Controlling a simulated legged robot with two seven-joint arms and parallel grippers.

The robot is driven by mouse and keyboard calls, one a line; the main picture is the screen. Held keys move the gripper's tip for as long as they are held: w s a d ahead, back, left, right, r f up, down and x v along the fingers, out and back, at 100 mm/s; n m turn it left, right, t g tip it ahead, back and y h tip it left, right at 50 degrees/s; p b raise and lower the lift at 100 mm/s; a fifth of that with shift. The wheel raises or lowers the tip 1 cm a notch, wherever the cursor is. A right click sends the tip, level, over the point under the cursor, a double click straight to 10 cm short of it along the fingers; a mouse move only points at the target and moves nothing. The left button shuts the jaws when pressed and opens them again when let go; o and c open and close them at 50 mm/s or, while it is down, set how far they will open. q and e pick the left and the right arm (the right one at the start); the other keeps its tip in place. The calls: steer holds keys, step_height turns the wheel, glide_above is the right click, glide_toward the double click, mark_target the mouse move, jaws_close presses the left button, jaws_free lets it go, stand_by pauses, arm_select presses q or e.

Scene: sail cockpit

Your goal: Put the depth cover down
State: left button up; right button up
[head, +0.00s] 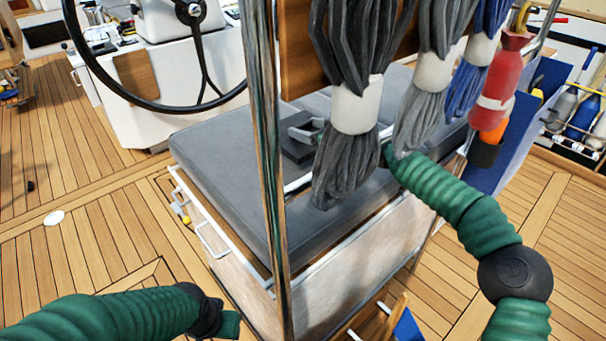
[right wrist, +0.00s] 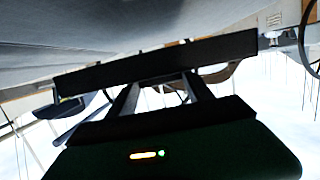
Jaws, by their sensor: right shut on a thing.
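The depth cover (head: 297,151) looks like a flat, dark square piece over the grey cushion of the cockpit bench. I cannot tell whether it touches the cushion. My right gripper (head: 307,129) is at the cover, partly hidden behind a hanging grey rope coil. In the right wrist view, the cover (right wrist: 155,64) shows as a dark bar across the tips of my right gripper (right wrist: 160,85), which is shut on it. My left gripper (head: 225,322) is low in the head view, away from the cover, and its fingers do not show clearly.
Rope coils (head: 355,110) and a red fender-like bottle (head: 503,75) hang in front of my right arm. A steel post (head: 265,170) stands before the bench (head: 215,160). A steering wheel (head: 75,50) is at the back left. Much of the cushion is bare.

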mark_target(304, 157)
steer(key=s+b, duration=0.1)
steer(key=s, duration=0.2)
steer(key=s+d+f+b, duration=0.1)
steer(key=s+b, duration=0.1)
steer(key=s, duration=0.2)
steer(key=s+b, duration=0.2)
steer(key=s, duration=0.2)
steer(key=shift+d+f, duration=0.2)
steer(key=shift+f, duration=0.15)
steer(key=shift+s+d+f+b, duration=0.1)
steer(key=shift+s+f+b, duration=0.15)
steer(key=shift+b, duration=0.25)
step_height(304, 157, down, 3)
steer(key=shift+f+b, duration=0.1)
steer(key=shift+b, duration=1.15)
steer(key=shift+r, duration=0.2)
steer(key=o, duration=1.6)
steer(key=shift+c, duration=0.2)
